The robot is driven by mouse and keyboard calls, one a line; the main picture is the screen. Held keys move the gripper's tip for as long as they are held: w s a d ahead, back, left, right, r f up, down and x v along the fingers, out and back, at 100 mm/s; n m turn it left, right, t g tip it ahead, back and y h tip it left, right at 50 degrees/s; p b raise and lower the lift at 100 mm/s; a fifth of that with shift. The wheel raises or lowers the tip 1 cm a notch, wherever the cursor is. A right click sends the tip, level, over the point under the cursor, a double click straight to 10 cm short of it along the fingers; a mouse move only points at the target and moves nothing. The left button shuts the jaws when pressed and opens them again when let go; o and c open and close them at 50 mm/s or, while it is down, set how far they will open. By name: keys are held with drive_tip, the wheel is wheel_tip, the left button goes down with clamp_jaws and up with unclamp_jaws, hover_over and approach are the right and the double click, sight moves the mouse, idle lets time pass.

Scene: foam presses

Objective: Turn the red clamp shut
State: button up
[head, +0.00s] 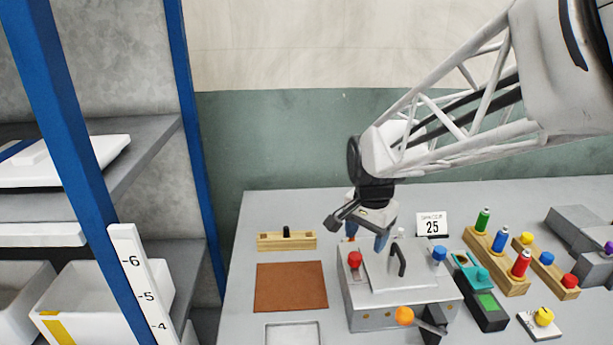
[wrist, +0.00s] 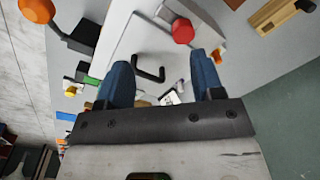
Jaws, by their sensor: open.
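The press (head: 385,310) is a light grey box with a lid on the table. The red clamp (head: 355,259) is a round red knob at the left side of its top; it also shows in the wrist view (wrist: 183,30). A blue knob (head: 439,253) sits at the right side. A black handle (head: 398,260) stands on the lid between them.
An orange ball lever (head: 404,315) sticks out at the front of the press. A brown mat (head: 290,287) and a wooden block (head: 286,241) lie to the left. A sign reading 25 (head: 432,225) stands behind. Wooden racks (head: 497,262) with coloured items are on the right.

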drive_tip(key=m, duration=0.2)
hover_over(355, 255)
wheel_tip(355, 255, down, 2)
drive_tip(key=shift+f, duration=0.1)
drive_tip(key=shift+f, duration=0.15)
drive_tip(key=shift+f, duration=3.75)
drive_tip(key=shift+c, duration=0.2)
drive_tip(key=c, duration=0.9)
